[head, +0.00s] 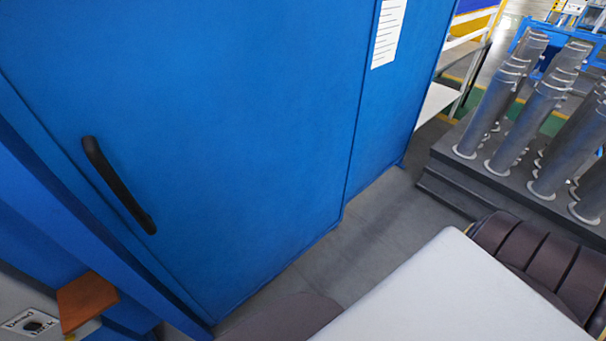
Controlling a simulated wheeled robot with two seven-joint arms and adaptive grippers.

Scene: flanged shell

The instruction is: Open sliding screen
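The sliding screen (230,120) is a large flat blue panel that fills the left and middle of the head view. A black bar handle (119,186) is fixed on its left side and runs at a slant. The screen's left edge meets a blue frame post (80,220), and I see no open gap there. A vertical seam to the right separates it from another blue panel (392,110) with a white label. Neither of my grippers is in view.
A dark pallet (447,185) with several upright grey metal cylinders (511,104) stands at the right. A panel marked "Demand" (32,323) and an orange-brown block (86,300) are at the lower left.

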